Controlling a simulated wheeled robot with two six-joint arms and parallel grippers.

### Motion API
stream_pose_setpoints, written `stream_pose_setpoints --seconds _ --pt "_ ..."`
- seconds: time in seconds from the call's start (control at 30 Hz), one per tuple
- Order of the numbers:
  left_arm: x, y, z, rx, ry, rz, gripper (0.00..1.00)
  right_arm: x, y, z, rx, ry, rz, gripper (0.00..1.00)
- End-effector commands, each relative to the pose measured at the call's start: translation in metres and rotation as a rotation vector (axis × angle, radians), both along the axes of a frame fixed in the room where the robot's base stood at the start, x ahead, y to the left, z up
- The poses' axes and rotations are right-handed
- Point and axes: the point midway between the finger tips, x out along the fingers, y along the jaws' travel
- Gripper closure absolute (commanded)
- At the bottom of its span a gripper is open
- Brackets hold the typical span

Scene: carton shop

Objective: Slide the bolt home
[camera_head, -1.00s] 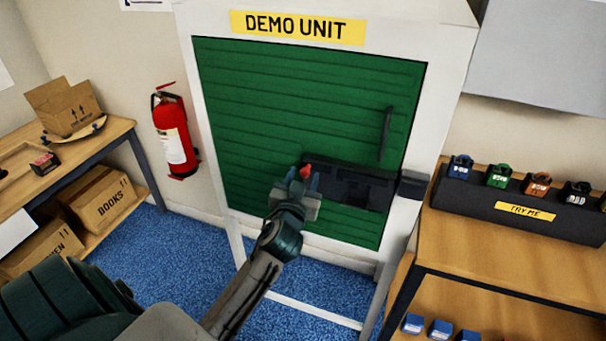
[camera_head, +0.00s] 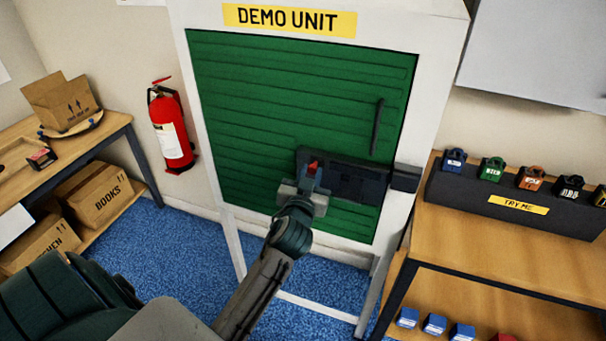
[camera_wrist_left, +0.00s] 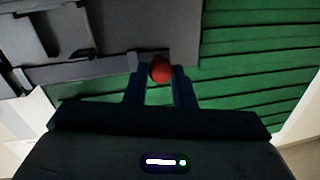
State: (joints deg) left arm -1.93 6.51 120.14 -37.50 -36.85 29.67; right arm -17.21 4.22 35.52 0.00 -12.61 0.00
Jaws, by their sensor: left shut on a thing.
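The bolt's dark housing (camera_head: 350,180) is mounted low on the green door (camera_head: 290,110) of the demo unit. A dark keeper block (camera_head: 405,178) sits on the white frame to its right. My left gripper (camera_head: 311,172) is shut on the bolt's red knob (camera_head: 313,166) at the housing's left part. In the left wrist view the red knob (camera_wrist_left: 160,69) is between the two blue fingers (camera_wrist_left: 160,85), with grey bolt parts (camera_wrist_left: 75,72) beside it. Whether the bolt's end reaches into the keeper I cannot tell. My right gripper is not in view.
A dark door handle (camera_head: 377,126) stands above the bolt. A shelf (camera_head: 520,240) with a rack of padlocks (camera_head: 515,205) is at right. A red fire extinguisher (camera_head: 171,130) hangs on the wall at left, near a bench with cartons (camera_head: 62,100).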

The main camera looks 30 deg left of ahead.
Motion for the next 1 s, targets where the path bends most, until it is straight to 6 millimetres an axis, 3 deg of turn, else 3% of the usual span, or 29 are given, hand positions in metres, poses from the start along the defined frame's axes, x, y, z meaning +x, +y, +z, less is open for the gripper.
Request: stream_pose_setpoints --seconds 0.27,0.3,0.4,0.77,1.0 --pt "0.001 -0.003 -0.001 -0.001 0.001 -0.001 1.0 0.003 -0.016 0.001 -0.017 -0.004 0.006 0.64" --pt "0.001 -0.002 -0.001 -0.002 0.002 -0.001 0.73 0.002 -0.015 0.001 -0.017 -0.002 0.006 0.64" --pt "0.001 -0.002 -0.001 0.0 0.001 -0.001 0.56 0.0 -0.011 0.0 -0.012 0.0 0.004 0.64" --pt "-0.004 -0.004 -0.002 0.0 0.002 0.0 0.56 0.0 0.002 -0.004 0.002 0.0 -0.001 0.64" --pt "-0.043 -0.021 -0.005 -0.005 0.002 0.0 0.56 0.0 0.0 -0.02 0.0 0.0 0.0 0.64"
